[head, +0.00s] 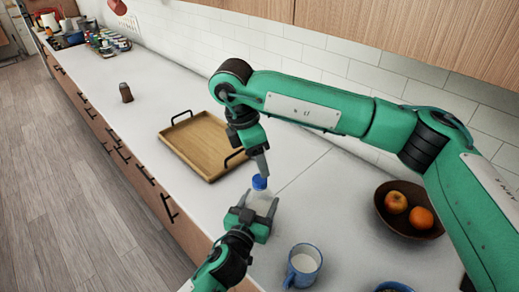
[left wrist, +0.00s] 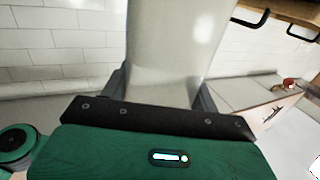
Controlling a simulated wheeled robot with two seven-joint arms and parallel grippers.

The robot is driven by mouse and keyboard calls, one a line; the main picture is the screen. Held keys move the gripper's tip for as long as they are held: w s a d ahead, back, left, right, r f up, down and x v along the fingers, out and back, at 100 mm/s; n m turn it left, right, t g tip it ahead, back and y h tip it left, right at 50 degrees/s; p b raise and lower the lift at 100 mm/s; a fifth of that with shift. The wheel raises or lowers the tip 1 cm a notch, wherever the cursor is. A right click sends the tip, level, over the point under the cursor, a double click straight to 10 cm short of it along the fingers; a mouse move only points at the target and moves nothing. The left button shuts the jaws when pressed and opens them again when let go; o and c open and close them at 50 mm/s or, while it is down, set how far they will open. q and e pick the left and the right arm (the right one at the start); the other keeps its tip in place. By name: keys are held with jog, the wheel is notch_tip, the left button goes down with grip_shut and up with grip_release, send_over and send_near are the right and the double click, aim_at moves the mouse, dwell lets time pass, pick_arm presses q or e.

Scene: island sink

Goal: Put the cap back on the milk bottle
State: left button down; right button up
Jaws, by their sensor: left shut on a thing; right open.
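The milk bottle (head: 259,200) stands upright on the counter, pale and translucent. My left gripper (head: 257,207) is shut around its body, one finger on each side. In the left wrist view the bottle (left wrist: 178,50) rises between the fingers of my left gripper (left wrist: 163,88); its top is out of frame. The blue cap (head: 259,183) is at the bottle's mouth; I cannot tell whether it is seated. My right gripper (head: 263,174) points down from above, its fingertips right at the cap. It is open, though its finger gap hardly shows from here.
A wooden tray (head: 203,146) with black handles lies behind and left of the bottle. A blue mug (head: 302,265) stands front right. A brown bowl (head: 409,228) with fruit is at the right, near my right arm. A small brown shaker (head: 126,93) stands farther left. The counter between is clear.

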jog(key=n, duration=0.5)
jog(key=shift+r, duration=0.15)
jog(key=n, duration=0.2)
jog(key=shift+r+n, duration=0.1)
jog(key=shift+n, duration=0.3)
jog(key=n, duration=0.6)
jog(key=shift+d+r+y, duration=0.1)
jog(key=shift+r+y, duration=0.05)
jog(key=shift+y, duration=0.25)
jog(key=n, duration=0.3)
jog(key=shift+r, duration=0.1)
jog(key=n, duration=0.4)
jog(key=shift+r+n, duration=0.15)
jog(key=shift+n, duration=0.25)
jog(key=n, duration=0.6)
jog(key=shift+r+y, duration=0.2)
jog(key=shift+y, duration=0.2)
jog(key=n, duration=0.4)
jog(key=shift+r+n, duration=0.15)
jog(key=shift+n, duration=0.25)
jog(key=n, duration=0.4)
jog(key=shift+d+r+y, duration=0.1)
jog(key=shift+r+y, duration=0.05)
jog(key=shift+y, duration=0.15)
jog(key=n, duration=0.5)
jog(key=shift+r, duration=0.15)
jog(key=n, duration=0.4)
jog(key=shift+s+r+y, duration=0.1)
jog(key=shift+r+y, duration=0.05)
jog(key=shift+y, duration=0.15)
